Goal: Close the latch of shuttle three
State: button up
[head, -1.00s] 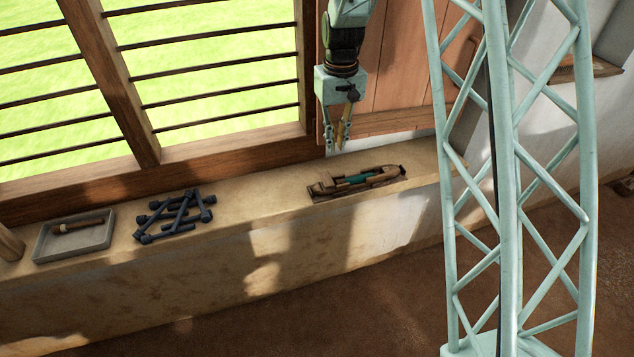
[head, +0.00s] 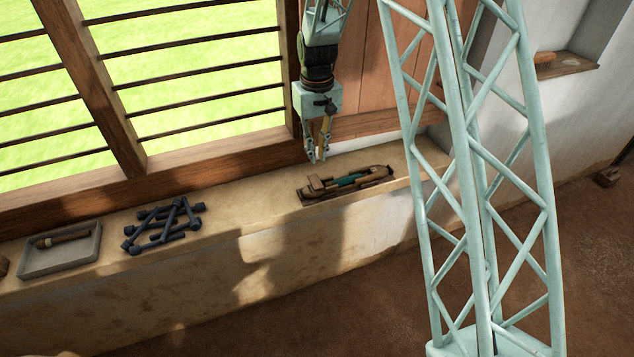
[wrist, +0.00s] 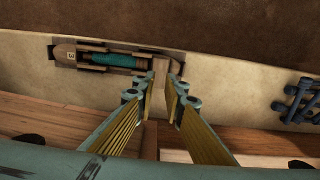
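The shuttle (head: 352,181) lies in a recess on the sill, a brown wooden body with a teal bobbin inside. A pale wooden piece (wrist: 160,74), perhaps the latch, shows at the shuttle's right end, between my fingertips in the picture. My gripper (head: 317,157) hangs fingers down above the shuttle's left end in the head view. In the wrist view my gripper (wrist: 160,93) is open, its fingers apart. I cannot tell whether they touch the piece.
A pile of dark rods (head: 165,224) lies on the sill left of the shuttle. A grey tray (head: 88,246) with a wooden piece stands farther left. The barred window and wooden shutter (head: 358,70) rise behind. The sill between rods and shuttle is clear.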

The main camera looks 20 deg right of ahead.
aim_at(317, 184)
notch_tip(317, 184, down, 13)
jog(key=shift+r+b, duration=0.2)
jog(key=shift+b, duration=0.95)
grip_shut()
jog(key=shift+m, duration=1.4)
grip_release()
jog(key=shift+r, duration=0.1)
